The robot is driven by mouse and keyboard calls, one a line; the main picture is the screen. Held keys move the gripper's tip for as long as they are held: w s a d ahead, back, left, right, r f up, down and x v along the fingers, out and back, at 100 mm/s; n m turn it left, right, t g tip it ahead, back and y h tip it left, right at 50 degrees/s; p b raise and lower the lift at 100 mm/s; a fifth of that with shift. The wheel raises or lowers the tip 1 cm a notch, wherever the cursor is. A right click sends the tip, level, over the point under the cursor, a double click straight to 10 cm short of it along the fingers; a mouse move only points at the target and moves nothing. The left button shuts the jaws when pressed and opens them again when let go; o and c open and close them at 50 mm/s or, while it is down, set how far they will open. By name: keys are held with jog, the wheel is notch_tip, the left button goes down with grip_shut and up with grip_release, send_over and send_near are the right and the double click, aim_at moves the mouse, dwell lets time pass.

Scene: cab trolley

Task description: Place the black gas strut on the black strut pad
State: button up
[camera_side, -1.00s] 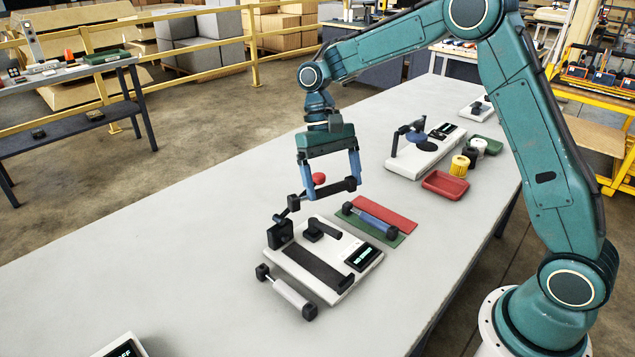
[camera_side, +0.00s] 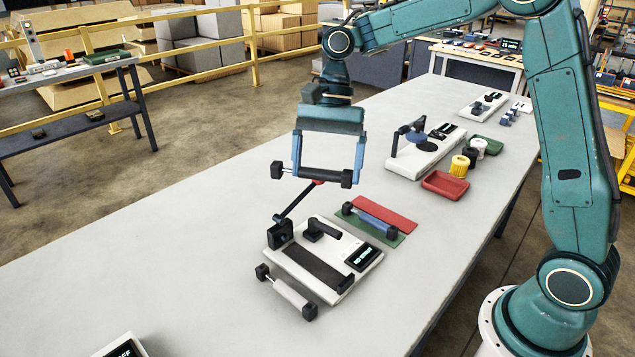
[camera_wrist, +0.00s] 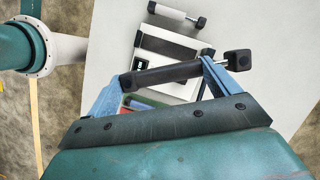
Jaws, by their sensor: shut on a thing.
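The black gas strut (camera_side: 320,174) is held level across my gripper (camera_side: 327,173) in the side view, raised above the bench. In the wrist view, the strut's dark body (camera_wrist: 165,76) spans both fingers of my gripper (camera_wrist: 160,80), and its bright rod and black end stick out to the right. A long black strip, apparently the black strut pad (camera_side: 313,268), lies bare on a white fixture (camera_side: 338,234), below and nearer the camera than the strut. In the wrist view the fixture is partly hidden behind the strut and gripper.
A black lever (camera_side: 297,202) with a red knob rises from the fixture's back-left corner, close below the strut. A white strut (camera_side: 288,292) lies along the front side. A blue strut (camera_side: 371,218) rests on a green mat beside a bare red mat (camera_side: 388,211).

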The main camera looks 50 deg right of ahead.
jog(key=s+a+r+m+t, duration=0.2)
jog(key=s+a+r+m, duration=0.1)
jog(key=a+r+m, duration=0.1)
jog(key=shift+s+r+m+y, duration=0.3)
jog(key=shift+r+m, duration=0.25)
jog(key=shift+m, duration=0.35)
notch_tip(320, 180, down, 16)
jog(key=shift+f, duration=2)
jog(key=shift+f, duration=0.65)
jog(key=o, duration=0.8)
jog(key=shift+s, duration=0.1)
